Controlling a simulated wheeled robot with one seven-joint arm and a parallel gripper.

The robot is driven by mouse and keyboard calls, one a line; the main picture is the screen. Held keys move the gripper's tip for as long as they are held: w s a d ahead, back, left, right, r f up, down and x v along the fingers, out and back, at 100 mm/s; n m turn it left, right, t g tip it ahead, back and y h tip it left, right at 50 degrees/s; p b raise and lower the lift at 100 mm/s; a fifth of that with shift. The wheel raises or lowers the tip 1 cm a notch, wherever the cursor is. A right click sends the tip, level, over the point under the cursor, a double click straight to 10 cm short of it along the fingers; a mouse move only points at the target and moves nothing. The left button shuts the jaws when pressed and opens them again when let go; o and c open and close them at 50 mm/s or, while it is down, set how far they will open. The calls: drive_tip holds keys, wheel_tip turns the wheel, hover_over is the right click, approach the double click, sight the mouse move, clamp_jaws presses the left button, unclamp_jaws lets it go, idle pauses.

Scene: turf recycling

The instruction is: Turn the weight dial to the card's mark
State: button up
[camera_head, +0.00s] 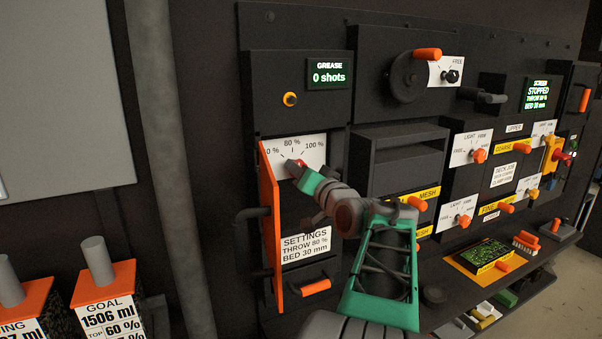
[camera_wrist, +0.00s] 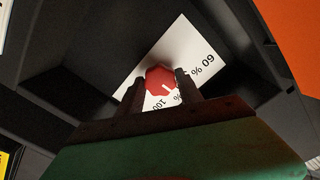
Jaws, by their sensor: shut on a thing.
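The dial is a red knob (camera_head: 293,163) on a white scale plate (camera_head: 312,148) marked 80 % and 100 %, with a partly hidden mark at left. In the wrist view, the red knob (camera_wrist: 158,80) lies between both fingers, with a white line on its lower right. The 60 % mark shows at right and 100 near the bottom; a finger partly covers the mark between. I cannot tell exactly where the line points. My gripper (camera_head: 297,168) is shut on the knob; its fingers also show in the wrist view (camera_wrist: 159,88). The settings card (camera_head: 306,245) reads THROW 80 %, BED 30 mm.
An open orange door (camera_head: 271,225) stands close left of my gripper. A screen (camera_head: 539,94) reads STOPPED. A crank wheel (camera_head: 408,78) and several small orange-knobbed dials are to the right. Labelled containers (camera_head: 107,310) stand at lower left.

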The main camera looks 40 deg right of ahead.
drive_tip(key=shift+m, duration=0.4)
drive_tip(key=o, duration=1.4)
drive_tip(key=shift+c, duration=0.2)
drive_tip(key=b+v, duration=0.2)
drive_tip(key=v, duration=0.5)
drive_tip(key=shift+s, duration=0.4)
drive_tip(key=shift+a, duration=0.15)
